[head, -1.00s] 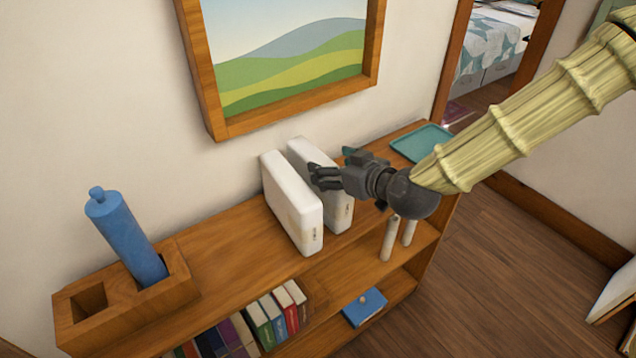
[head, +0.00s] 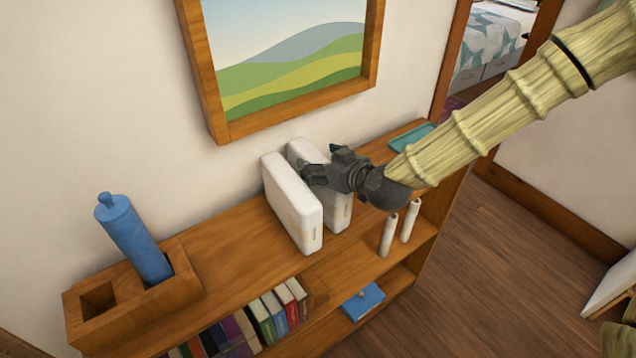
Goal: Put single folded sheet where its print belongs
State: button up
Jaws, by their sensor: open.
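No folded sheet can be clearly made out in the head view. Two white upright slabs, a left one (head: 290,208) and a right one (head: 338,212), stand side by side on the shelf top with a narrow gap; each has a small mark on its front edge, too small to read. My gripper (head: 308,174) is open, its fingers pointing left at the upper part of the right slab; I cannot tell whether they touch it. A small dark teal patch shows behind the gripper; I cannot tell what it is.
A wooden holder (head: 88,328) with a leaning blue cylinder (head: 135,238) stands at left. A teal tray (head: 408,136) lies at the far right end. Books (head: 270,318), a blue box (head: 362,303) and two pale cylinders (head: 388,236) are at the front. A framed picture (head: 222,130) hangs above.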

grip_shut()
jog(key=shift+r, duration=0.1)
dwell(0.4)
